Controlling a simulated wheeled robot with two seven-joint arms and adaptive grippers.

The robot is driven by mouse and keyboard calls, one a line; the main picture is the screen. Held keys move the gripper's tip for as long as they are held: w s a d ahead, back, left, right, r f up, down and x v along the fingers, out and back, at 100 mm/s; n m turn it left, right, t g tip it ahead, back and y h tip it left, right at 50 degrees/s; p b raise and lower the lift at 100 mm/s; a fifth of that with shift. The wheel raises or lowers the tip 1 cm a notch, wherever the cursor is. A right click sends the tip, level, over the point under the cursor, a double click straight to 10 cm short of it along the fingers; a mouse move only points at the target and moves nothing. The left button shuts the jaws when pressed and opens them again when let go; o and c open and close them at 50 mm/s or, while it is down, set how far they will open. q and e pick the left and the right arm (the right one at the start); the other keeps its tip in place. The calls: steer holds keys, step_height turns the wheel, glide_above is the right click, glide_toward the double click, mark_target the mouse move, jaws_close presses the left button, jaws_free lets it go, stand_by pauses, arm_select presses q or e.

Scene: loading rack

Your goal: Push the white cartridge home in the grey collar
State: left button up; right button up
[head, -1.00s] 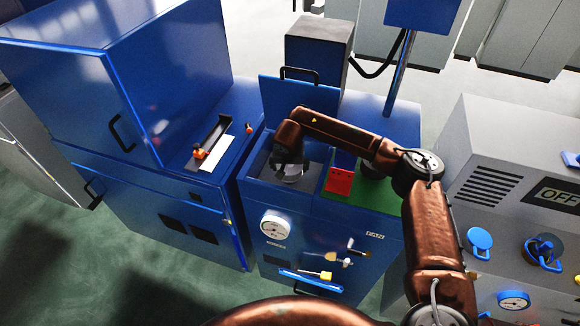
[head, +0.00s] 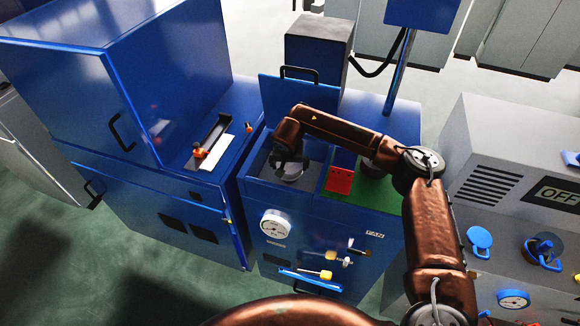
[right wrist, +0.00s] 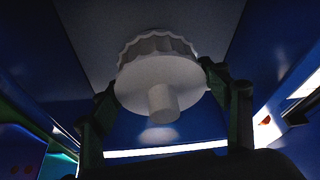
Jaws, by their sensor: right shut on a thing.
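The white cartridge (right wrist: 158,84) shows in the right wrist view as a pale round disc with a short stub towards the camera and a scalloped rim behind it. My right gripper (right wrist: 162,92) has a dark finger on either side of it and is shut on it. In the head view the right gripper (head: 290,167) reaches down into the open bay of the blue cabinet, and the pale cartridge (head: 290,176) shows at its fingers. I cannot make out the grey collar separately from the cartridge, nor how deep the cartridge sits. My left gripper is not in view.
The bay's blue walls and raised lid (head: 297,100) stand close around the gripper. To its right are a red block (head: 339,180) and a green panel (head: 372,198). A gauge (head: 274,224) is on the cabinet front. A blue cabinet (head: 110,80) stands at left.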

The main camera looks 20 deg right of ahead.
steer(key=shift+r+p, duration=1.65)
steer(key=shift+r, duration=2.2)
steer(key=shift+w, duration=0.1)
steer(key=shift+f+b, duration=2.95)
steer(key=shift+f, duration=1.6)
